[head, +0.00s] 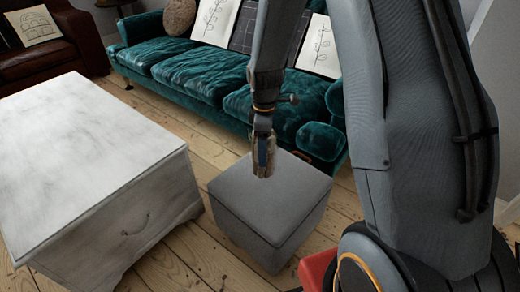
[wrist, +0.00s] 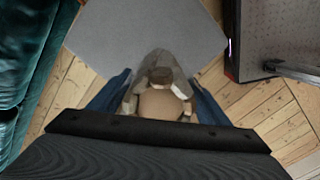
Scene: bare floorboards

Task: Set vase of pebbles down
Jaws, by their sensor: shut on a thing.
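My gripper (head: 264,143) points down with its blue fingers on either side of the vase of pebbles (wrist: 158,103). The vase is clear glass with brown and tan stones inside, and the fingers (wrist: 160,88) are shut on it. In the head view only a small brownish part of the vase (head: 264,168) shows below the fingers. It appears over the top of a grey square ottoman (head: 300,190), toward the left half. The ottoman top also shows beyond the vase in the wrist view (wrist: 140,28). I cannot tell whether the vase touches it.
A whitewashed chest (head: 80,145) stands left of the ottoman, with a strip of floorboards between. A teal velvet sofa (head: 190,65) with cushions runs behind. A brown leather armchair (head: 60,35) is at the back left. The ottoman top looks otherwise clear.

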